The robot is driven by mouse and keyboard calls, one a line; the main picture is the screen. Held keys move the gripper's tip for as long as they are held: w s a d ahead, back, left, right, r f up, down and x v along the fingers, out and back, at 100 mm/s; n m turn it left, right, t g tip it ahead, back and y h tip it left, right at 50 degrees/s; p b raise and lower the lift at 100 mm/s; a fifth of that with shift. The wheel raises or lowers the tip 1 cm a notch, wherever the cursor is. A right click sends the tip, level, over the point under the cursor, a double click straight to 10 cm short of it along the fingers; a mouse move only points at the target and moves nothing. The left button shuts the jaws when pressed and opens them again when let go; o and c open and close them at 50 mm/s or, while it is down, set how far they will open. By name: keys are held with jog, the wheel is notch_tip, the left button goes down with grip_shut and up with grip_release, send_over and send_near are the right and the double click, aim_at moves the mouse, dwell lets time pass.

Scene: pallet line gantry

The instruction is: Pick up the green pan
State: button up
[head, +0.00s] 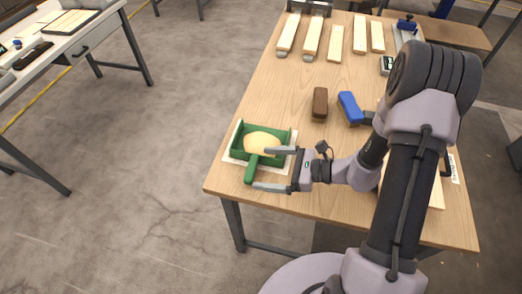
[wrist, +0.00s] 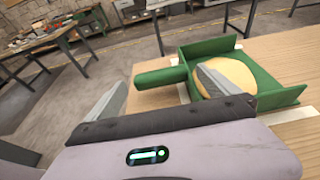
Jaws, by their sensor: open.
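The green pan (head: 238,137) lies near the left edge of the wooden table, with a round tan mass (head: 262,141) in it. Its green handle (head: 249,172) points toward the front edge. My gripper (head: 261,168) is open and comes from the right. In the head view one finger overlaps the tan mass and the other lies near the handle's end. In the wrist view the handle (wrist: 161,77) shows between the fingertips (wrist: 160,80), running along the gap from one to the other. I see no grip on the pan; whether a finger touches it I cannot tell.
A pale sheet (head: 231,158) lies under the pan on the table (head: 275,107). A brown block (head: 320,103) and a blue brush-like block (head: 349,107) lie farther back. Several pale boards (head: 337,43) line the far end. Another table (head: 70,40) stands left across open floor.

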aim_at(251, 166)
jog(key=b+x, duration=0.2)
jog(key=x, duration=0.3)
jog(key=shift+a+f, duration=0.15)
jog(key=shift+a, duration=0.1)
jog(key=shift+d, duration=0.1)
jog(key=c, duration=1.7)
jog(key=shift+r, duration=0.2)
